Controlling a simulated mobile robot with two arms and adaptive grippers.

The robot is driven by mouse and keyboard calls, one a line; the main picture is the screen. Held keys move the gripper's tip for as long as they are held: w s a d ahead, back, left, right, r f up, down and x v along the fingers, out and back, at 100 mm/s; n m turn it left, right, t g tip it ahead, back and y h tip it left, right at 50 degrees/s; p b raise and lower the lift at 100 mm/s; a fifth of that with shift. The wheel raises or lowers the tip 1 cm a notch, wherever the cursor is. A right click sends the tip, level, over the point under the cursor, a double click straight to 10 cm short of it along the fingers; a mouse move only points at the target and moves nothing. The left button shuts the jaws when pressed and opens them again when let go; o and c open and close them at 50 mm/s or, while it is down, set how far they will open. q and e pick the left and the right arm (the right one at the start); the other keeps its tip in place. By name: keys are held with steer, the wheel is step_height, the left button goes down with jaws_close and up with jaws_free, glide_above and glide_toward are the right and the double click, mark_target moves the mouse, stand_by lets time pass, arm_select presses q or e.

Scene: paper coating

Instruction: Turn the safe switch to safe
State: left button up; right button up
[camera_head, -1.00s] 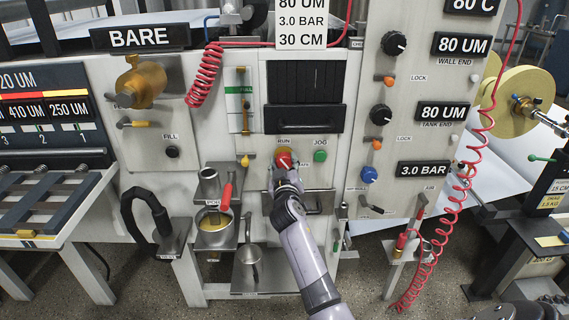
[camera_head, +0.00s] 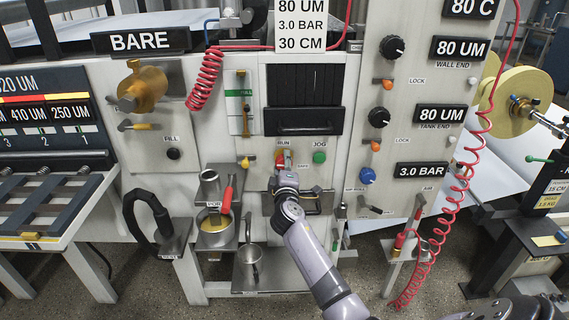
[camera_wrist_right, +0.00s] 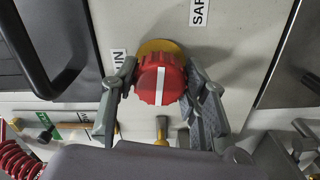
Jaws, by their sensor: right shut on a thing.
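The safe switch is a round red knob (camera_head: 281,160) with a white stripe, set on a yellow ring on the pale panel. In the right wrist view the knob (camera_wrist_right: 150,85) is close, with its stripe almost upright in the picture. The RUN label (camera_wrist_right: 124,76) is beside it at left and the SAFE label (camera_wrist_right: 199,12) is at upper right. My right gripper (camera_head: 286,172) is at the knob. In the wrist view its fingers (camera_wrist_right: 157,82) are on both sides of the knob, shut on it. My left gripper does not show.
A green JOG button (camera_head: 320,157) is just right of the switch. A dark handle (camera_head: 305,121) is above. A cup shelf with a red-handled tool (camera_head: 227,198) is at lower left. A coiled red hose (camera_head: 440,235) hangs at right.

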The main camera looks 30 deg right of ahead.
steer(key=shift+n, duration=0.7)
steer(key=o, duration=1.1)
steer(key=shift+a, duration=0.1)
steer(key=shift+o, duration=0.2)
steer(key=v, duration=1.2)
